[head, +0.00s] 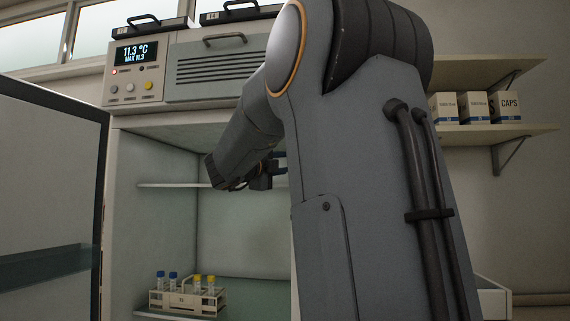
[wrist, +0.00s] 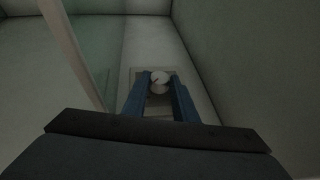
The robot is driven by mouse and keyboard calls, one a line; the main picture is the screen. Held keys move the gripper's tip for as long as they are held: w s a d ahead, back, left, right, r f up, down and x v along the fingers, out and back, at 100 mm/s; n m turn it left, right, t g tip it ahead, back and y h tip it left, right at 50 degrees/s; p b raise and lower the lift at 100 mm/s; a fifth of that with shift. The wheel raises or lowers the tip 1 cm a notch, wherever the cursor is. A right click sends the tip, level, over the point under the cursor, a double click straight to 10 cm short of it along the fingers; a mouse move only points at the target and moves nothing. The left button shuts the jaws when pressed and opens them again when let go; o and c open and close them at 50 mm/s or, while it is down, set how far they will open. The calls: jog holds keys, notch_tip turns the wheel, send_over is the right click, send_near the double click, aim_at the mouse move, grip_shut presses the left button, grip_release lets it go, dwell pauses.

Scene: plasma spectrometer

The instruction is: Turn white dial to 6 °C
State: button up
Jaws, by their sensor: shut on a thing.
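The white dial (wrist: 159,77) sits on a pale plate on the inner wall of the open cabinet, in the wrist view. A dark pointer mark shows on its face, but I cannot read any scale. My gripper (wrist: 160,84) has its two blue fingers on either side of the dial and is shut on it. In the head view my gripper (head: 272,176) reaches into the cabinet near the upper shelf, and the dial is hidden there behind my arm. The display (head: 137,53) above the cabinet reads 11.3 °C, with a MAX line beneath.
The cabinet door (head: 50,190) stands open at the left. A glass shelf (head: 165,185) spans the cabinet near my wrist. A rack (head: 185,300) with several capped tubes stands low inside. Boxes (head: 473,106) sit on a wall shelf at right.

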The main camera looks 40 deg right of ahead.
jog(key=p, duration=0.2)
jog(key=shift+r+y+p, duration=0.3)
jog(key=shift+y, duration=0.1)
jog(key=shift+r+n+p, duration=0.1)
jog(key=shift+n+p, duration=0.2)
jog(key=shift+p, duration=0.65)
jog(key=y+p, duration=0.1)
jog(key=p, duration=0.1)
jog(key=shift+r+g+p, duration=0.1)
jog(key=shift+g+p, duration=0.2)
jog(key=shift+p, duration=0.1)
jog(key=shift+n+y+p, duration=0.3)
jog(key=shift+y+p, duration=0.2)
jog(key=shift+p, duration=0.3)
jog(key=o, duration=1)
jog(key=shift+o, duration=0.2)
jog(key=b+v, duration=0.2)
jog(key=v, duration=0.5)
jog(key=shift+a, duration=0.4)
